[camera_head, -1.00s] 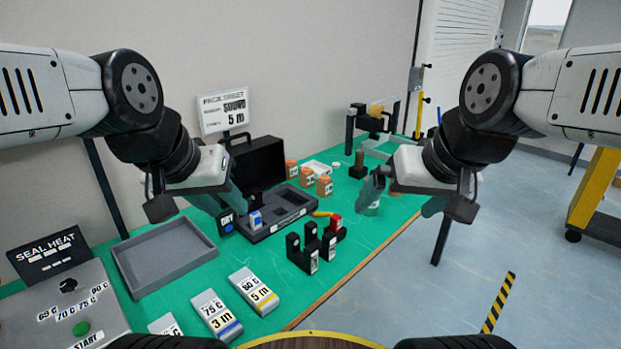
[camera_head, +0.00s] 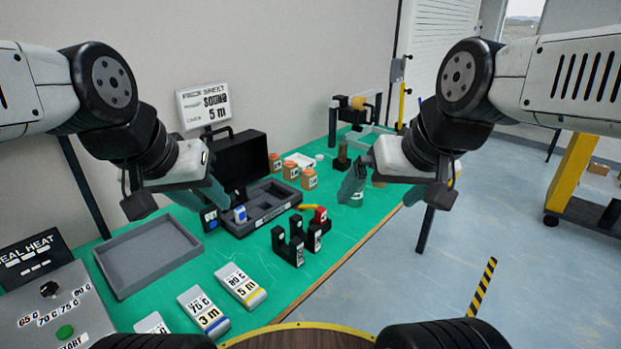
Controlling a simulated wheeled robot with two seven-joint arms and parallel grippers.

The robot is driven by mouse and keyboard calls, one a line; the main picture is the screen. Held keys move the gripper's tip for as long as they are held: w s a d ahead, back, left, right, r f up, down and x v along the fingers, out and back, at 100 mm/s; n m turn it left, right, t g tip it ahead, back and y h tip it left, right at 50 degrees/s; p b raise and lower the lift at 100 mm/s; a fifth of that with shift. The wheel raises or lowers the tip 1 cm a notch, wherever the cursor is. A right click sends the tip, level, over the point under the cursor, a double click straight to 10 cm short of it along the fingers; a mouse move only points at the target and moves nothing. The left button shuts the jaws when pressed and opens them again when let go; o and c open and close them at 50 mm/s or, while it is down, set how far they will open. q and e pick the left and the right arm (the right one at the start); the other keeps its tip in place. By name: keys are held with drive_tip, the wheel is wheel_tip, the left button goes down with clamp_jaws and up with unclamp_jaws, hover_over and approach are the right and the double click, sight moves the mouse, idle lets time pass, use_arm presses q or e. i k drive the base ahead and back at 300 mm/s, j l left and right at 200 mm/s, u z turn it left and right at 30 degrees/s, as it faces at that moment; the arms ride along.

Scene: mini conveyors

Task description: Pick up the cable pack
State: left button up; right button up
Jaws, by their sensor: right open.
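Flat grey cable packs lie on the green table at the front. One is marked 80 C 5 m with a yellow stripe (camera_head: 241,287). Beside it lies one marked 75 C 3 m with a blue stripe (camera_head: 204,312). A third pack (camera_head: 152,323) is cut off by the bottom edge. My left gripper (camera_head: 212,198) is above the table near the black case, beyond the packs; its fingers overlap, so its opening is unclear. My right gripper (camera_head: 357,186) is open and empty over the table's right part, far from the packs.
A grey empty tray (camera_head: 150,285) lies left. Small orange jars (camera_head: 309,180) stand behind. A sheet reading 5 m (camera_head: 207,104) stands at the back. A seal heat panel (camera_head: 55,318) is front left.

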sight(290, 169)
drive_tip(key=i+l+u, duration=0.1)
drive_tip(key=u, duration=0.25)
drive_tip(key=l+u, duration=0.15)
drive_tip(key=u, duration=0.2)
drive_tip(key=i+l+u, duration=0.1)
drive_tip(key=u, duration=0.25)
drive_tip(key=i+l+u, duration=0.25)
drive_tip(key=l, duration=0.95)
drive_tip(key=k+l+u, duration=0.2)
drive_tip(key=l, duration=0.95)
drive_tip(key=i, duration=0.1)
